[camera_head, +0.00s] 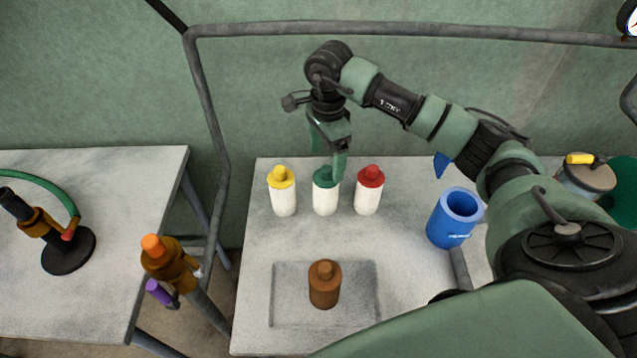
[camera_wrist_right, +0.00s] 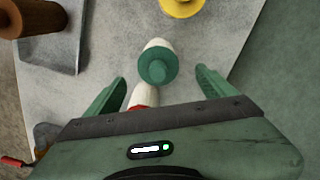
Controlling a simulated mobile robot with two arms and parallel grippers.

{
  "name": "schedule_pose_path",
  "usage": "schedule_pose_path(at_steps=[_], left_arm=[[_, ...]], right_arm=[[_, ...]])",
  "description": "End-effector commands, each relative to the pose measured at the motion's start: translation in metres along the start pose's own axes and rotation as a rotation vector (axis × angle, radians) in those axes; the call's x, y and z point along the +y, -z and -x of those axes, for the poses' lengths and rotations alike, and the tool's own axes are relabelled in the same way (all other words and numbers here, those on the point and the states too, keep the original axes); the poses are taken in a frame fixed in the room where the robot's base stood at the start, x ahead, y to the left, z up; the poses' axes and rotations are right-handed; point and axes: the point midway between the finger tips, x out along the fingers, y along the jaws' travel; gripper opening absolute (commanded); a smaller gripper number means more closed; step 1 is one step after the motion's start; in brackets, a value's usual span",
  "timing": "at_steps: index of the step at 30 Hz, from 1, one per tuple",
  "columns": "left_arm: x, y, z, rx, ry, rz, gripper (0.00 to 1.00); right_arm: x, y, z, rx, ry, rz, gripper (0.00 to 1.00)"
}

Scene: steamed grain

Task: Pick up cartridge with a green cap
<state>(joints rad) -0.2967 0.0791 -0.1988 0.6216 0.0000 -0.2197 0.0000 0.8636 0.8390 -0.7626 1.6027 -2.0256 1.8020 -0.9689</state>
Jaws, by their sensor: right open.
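The cartridge with a green cap (camera_head: 325,198) stands upright on the table, a white body under a green top, between a yellow-capped cartridge (camera_head: 283,195) and a red-capped one (camera_head: 368,195). My right gripper (camera_head: 335,165) is open over the green cap and hides part of it. In the right wrist view the green-capped cartridge (camera_wrist_right: 157,68) lies between the two spread fingers of my right gripper (camera_wrist_right: 160,76), with gaps to both. The red-capped cartridge (camera_wrist_right: 143,97) is partly hidden by the gripper body. My left gripper is not in view.
A brown bottle (camera_head: 324,288) stands on a grey tray (camera_head: 358,305) in front. A blue cup (camera_head: 455,218) stands to the right. The yellow-capped cartridge also shows in the wrist view (camera_wrist_right: 182,6). Another table (camera_head: 90,180) is at the left. The wall is close behind.

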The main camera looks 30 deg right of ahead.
Motion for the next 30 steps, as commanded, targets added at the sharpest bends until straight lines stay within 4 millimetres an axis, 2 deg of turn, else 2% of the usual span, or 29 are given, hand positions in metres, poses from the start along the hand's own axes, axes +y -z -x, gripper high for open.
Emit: schedule_pose_path(at_steps=[9, 16, 25, 26, 30], left_arm=[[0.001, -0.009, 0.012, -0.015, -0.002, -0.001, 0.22], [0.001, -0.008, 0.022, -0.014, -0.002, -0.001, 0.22], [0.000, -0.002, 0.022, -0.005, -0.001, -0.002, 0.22], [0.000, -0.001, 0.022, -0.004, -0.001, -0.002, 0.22], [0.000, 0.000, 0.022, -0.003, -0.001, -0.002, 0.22]], right_arm=[[0.001, -0.001, -0.034, -0.001, -0.005, -0.001, 0.85], [0.000, -0.001, -0.068, -0.001, -0.004, 0.000, 0.85], [-0.001, -0.001, -0.076, 0.000, 0.000, 0.000, 0.85], [-0.001, -0.001, -0.076, 0.000, 0.000, 0.000, 0.82], [-0.001, -0.001, -0.076, 0.000, 0.000, 0.000, 0.43]])
